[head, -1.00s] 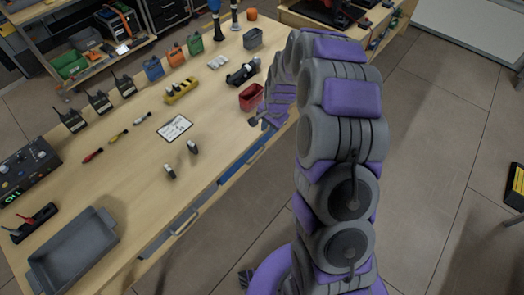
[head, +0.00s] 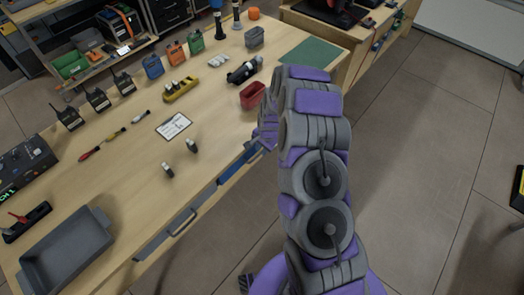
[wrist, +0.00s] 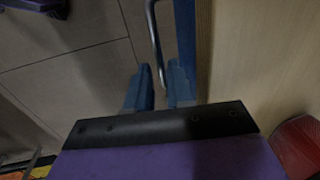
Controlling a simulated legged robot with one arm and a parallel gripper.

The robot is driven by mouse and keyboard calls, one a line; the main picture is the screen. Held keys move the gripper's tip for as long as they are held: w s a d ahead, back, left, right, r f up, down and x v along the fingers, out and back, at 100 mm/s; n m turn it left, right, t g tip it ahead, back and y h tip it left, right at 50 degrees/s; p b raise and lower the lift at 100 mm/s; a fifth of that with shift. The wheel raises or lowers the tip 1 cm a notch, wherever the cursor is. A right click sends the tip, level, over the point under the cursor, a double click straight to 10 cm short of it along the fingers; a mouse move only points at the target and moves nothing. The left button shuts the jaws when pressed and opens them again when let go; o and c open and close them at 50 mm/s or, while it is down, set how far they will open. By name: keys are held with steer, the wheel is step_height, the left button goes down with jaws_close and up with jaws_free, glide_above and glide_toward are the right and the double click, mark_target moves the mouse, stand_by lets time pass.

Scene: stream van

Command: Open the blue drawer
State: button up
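The blue drawer (head: 238,163) is a narrow blue front under the workbench's near edge, partly hidden by my arm in the head view. It looks closed. In the wrist view, its blue front (wrist: 185,35) runs beside a pale wooden panel, with a grey metal bar handle (wrist: 155,35) standing off it. My gripper (wrist: 160,88) has two blue fingers spread apart. The lower end of the handle shows between the fingertips, one finger on each side. Whether either finger touches it I cannot tell. In the head view my arm hides the fingers.
The workbench (head: 130,175) holds a red bin (head: 252,96) near the edge, a clipboard (head: 173,126) and a grey tray (head: 65,250). A grey drawer (head: 152,246) with a bar handle is left of the blue one.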

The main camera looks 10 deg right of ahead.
steer(key=shift+w+a+f, duration=0.1)
steer(key=shift+a+f, duration=0.05)
steer(key=shift+f, duration=0.45)
jaws_close()
steer(key=shift+r, duration=0.1)
stand_by(1.0)
